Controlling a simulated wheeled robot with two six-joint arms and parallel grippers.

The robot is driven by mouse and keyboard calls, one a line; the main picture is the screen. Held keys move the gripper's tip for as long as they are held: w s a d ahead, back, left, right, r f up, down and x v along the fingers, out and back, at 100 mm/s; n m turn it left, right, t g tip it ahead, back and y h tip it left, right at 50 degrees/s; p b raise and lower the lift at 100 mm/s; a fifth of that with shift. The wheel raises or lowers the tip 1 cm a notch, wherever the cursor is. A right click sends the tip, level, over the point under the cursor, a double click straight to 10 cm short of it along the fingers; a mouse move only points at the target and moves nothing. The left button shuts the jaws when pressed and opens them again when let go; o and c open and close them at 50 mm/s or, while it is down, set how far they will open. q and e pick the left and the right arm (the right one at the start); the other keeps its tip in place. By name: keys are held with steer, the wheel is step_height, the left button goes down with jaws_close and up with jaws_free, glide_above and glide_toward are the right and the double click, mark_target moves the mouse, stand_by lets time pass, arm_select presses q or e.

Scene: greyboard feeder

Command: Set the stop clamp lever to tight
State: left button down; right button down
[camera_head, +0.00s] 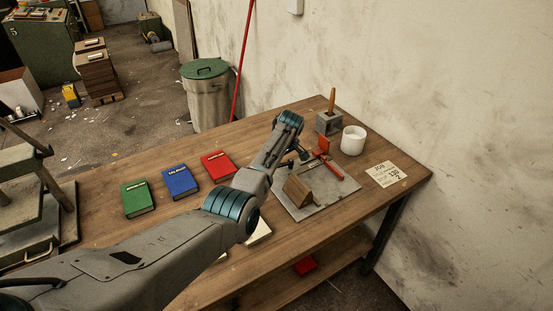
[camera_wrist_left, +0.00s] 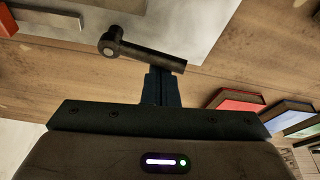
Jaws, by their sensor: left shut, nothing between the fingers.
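The stop clamp lever (camera_wrist_left: 145,54) is a dark bar with a round pivot at its left end in the left wrist view. It slants down to the right across the grey plate edge. My left gripper (camera_wrist_left: 162,78) is shut and empty, with its fingertips at the lever's right part. I cannot tell whether they touch it. In the head view my left arm reaches over the grey plate (camera_head: 329,195) and hides most of the gripper and lever area. A red part (camera_head: 321,147) and a wooden wedge-shaped block (camera_head: 297,191) are on the plate. My right gripper is not in view.
Green (camera_head: 137,199), blue (camera_head: 180,181) and red (camera_head: 218,165) books lie on the wooden bench, left of the arm. A white cup (camera_head: 353,140), a grey holder (camera_head: 328,123) with a wooden handle and a job card (camera_head: 386,174) are beyond the plate.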

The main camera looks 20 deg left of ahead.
arm_select(q)
steer(key=shift+s+d, duration=0.15)
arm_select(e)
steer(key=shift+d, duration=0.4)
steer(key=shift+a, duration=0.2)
